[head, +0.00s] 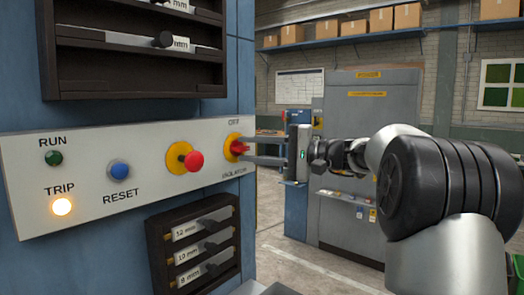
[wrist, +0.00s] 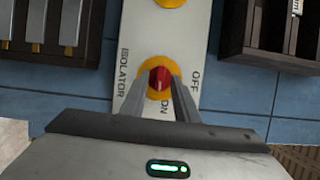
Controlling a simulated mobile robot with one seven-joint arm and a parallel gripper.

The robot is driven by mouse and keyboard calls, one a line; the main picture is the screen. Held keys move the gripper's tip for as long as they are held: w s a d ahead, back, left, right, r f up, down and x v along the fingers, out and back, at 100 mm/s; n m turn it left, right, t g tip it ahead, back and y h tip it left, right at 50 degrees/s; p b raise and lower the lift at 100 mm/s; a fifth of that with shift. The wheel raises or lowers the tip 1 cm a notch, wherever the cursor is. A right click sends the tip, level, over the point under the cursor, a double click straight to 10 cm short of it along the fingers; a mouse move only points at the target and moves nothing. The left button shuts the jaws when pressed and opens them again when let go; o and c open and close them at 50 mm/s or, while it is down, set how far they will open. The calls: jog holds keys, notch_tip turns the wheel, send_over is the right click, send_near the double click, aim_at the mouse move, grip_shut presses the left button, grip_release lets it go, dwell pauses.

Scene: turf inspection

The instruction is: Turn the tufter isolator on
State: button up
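The tufter isolator is a red knob (head: 238,147) on a yellow round plate at the right end of a pale control panel (head: 100,180). In the wrist view the knob (wrist: 160,79) shows between the fingertips of my gripper (wrist: 162,82), which look pressed against its two sides. OFF is printed to the knob's right there and ON below it, towards my palm. The knob's dark line runs roughly up and down, but the fingers partly hide its handle, so its exact setting is unclear. In the head view my gripper (head: 252,150) reaches the knob from the right.
A red push button (head: 194,161) on yellow, a blue RESET button (head: 119,170), a lit TRIP lamp (head: 62,206) and a dark green RUN lamp (head: 54,157) share the panel. Dark racks stand above (head: 135,85) and below (head: 157,245). A grey cabinet (head: 370,115) stands behind.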

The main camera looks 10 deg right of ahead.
jog(key=b+v, duration=0.1)
jog(key=v, duration=1.6)
jog(key=shift+s, duration=0.2)
jog(key=shift+f, duration=0.1)
